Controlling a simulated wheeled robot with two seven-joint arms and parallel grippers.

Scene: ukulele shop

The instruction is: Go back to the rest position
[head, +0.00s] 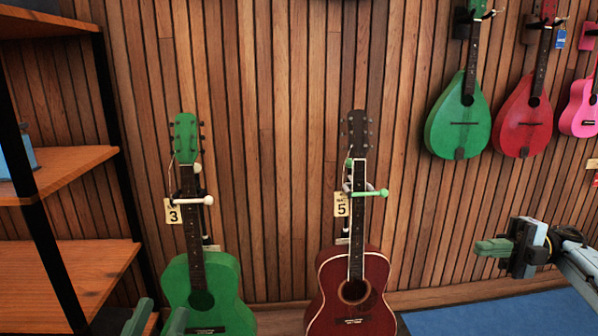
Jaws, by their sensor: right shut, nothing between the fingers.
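My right gripper (490,247) shows at the lower right, its arm coming in from the right edge. Its green fingers are together, pointing left, with nothing held. It is right of the dark red guitar (377,300) and apart from it in the picture. My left gripper (157,321) shows only at the bottom edge, left of centre. Its two green fingertips stand apart with a gap between them. The rest of that gripper is cut off by the frame. It overlaps the lower left of the green guitar (228,280) in the picture; I cannot tell the distance.
Both guitars stand upright against the wood-slat wall (270,130), with tags 3 and 5. Wooden shelves (70,265) with a black frame stand at the left. Green (452,135), red (515,130) and pink (580,105) instruments hang at upper right. A blue mat (480,318) covers the floor at lower right.

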